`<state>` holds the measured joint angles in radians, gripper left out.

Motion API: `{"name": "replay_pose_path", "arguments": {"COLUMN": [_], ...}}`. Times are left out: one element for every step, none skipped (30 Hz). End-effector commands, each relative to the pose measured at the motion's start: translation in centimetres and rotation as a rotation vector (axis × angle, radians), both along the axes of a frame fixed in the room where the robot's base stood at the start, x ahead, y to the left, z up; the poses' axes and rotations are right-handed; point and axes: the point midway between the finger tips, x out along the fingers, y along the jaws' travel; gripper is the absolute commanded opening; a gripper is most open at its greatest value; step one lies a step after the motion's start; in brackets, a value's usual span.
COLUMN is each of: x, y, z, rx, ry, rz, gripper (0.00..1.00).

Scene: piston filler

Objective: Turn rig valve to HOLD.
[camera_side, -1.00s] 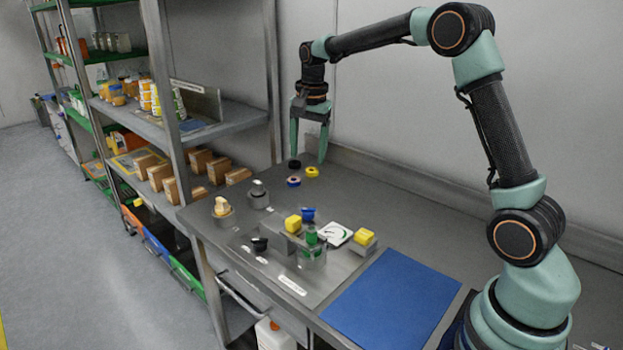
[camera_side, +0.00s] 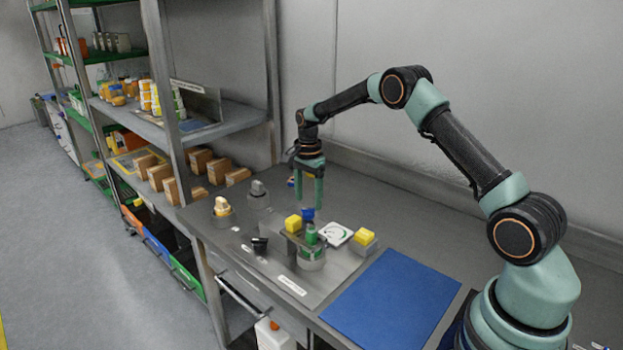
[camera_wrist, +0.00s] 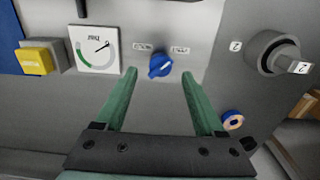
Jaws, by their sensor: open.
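The rig valve appears to be the blue knob (camera_side: 308,214) near the gauge on the steel bench. In the wrist view the blue knob (camera_wrist: 159,67) has a ridge slanting from upper right to lower left. A small label sits above it on each side; I cannot read either. My gripper (camera_side: 308,205) points down above the knob with its fingers parted. In the wrist view my gripper (camera_wrist: 158,73) has one green finger on each side of the knob, with visible gaps. I cannot tell how far above it the fingertips are.
A dial gauge (camera_wrist: 98,49) and a yellow button (camera_wrist: 36,61) stand left of the knob in the wrist view; a grey knob (camera_wrist: 270,56) is to the right. A blue mat (camera_side: 385,300) is clear.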

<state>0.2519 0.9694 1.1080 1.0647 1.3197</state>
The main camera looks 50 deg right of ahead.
Motion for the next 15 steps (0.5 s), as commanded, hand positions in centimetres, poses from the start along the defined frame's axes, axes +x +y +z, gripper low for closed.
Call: {"name": "replay_pose_path", "arguments": {"x": [-0.1, -0.1, -0.1, 0.0, 0.0, 0.0, 0.0, 0.0, 0.0, 0.0, 0.0, 0.0, 0.0, 0.0, 0.0], "y": [0.0, 0.0, 0.0, 0.0, 0.0, 0.0, 0.0, 0.0, 0.0, 0.0, 0.0, 0.0, 0.0, 0.0, 0.0], "z": [-1.0, -1.4, -1.9, -2.3, -2.5, -2.9, -3.1, -3.3, -3.5, -3.6, -3.6, -3.7, -3.7, -3.7, -3.7], "rx": [0.001, 0.001, 0.000, 0.000, 0.000, 0.000, 0.000, 0.000, 0.000, 0.000, 0.000, 0.000, 0.000, 0.000, 0.000], "ry": [0.003, 0.003, 0.002, 0.002, 0.001, 0.001, 0.001, 0.000, 0.000, -0.001, -0.001, -0.001, -0.001, -0.001, -0.001], "rz": [0.000, 0.001, 0.001, 0.001, 0.001, 0.001, 0.001, 0.001, 0.001, 0.001, 0.001, 0.001, 0.001, 0.001, 0.001], "gripper": [0.71, 0.71, 0.71, 0.71, 0.71, 0.71, 0.71, 0.71, 0.71, 0.71, 0.71, 0.71, 0.71, 0.71, 0.71]}}
